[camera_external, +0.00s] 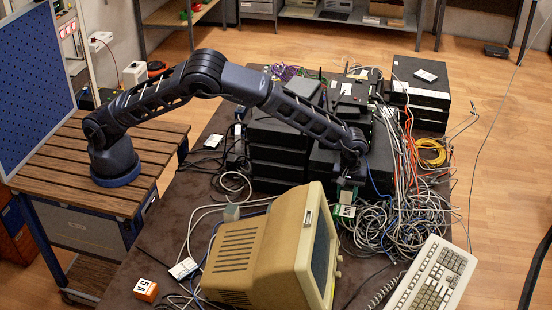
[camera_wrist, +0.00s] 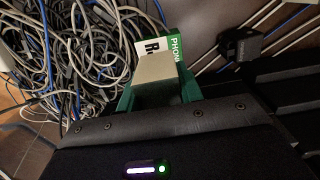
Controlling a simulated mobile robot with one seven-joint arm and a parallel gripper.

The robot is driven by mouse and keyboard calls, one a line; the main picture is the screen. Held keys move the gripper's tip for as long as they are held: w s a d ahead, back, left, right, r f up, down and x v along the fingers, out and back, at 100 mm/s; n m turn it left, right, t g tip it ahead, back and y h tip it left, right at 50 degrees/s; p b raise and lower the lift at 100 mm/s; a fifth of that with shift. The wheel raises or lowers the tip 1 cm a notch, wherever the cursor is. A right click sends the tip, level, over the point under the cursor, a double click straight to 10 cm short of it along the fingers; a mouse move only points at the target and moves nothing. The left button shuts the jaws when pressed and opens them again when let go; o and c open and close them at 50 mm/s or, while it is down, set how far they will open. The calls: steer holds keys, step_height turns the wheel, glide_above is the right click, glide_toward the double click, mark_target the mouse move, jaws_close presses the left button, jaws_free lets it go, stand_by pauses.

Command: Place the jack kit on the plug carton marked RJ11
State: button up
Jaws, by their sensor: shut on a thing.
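My gripper (camera_wrist: 158,92), with green fingers, is shut on a plain beige block, which I take to be the jack kit (camera_wrist: 154,69). A green carton (camera_wrist: 175,50) with a white label shows just beyond the block in the wrist view. Its print begins with "R" and "PHON"; the rest is hidden. In the external view a carton with a white label (camera_external: 346,211) sits right below my gripper. I cannot tell whether block and carton touch.
A beige monitor (camera_external: 250,250) stands close in front. Stacked black boxes (camera_external: 278,150) stand behind, and tangled cables (camera_external: 400,220) lie to the right. An orange carton (camera_external: 146,289) and a keyboard (camera_external: 432,278) lie near the front. A black adapter (camera_wrist: 240,45) shows in the wrist view.

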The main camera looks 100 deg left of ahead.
mark_target(344, 211)
steer(key=shift+f, duration=2.5)
steer(key=shift+f, duration=0.15)
steer(key=o, duration=1)
steer(key=shift+o, duration=0.2)
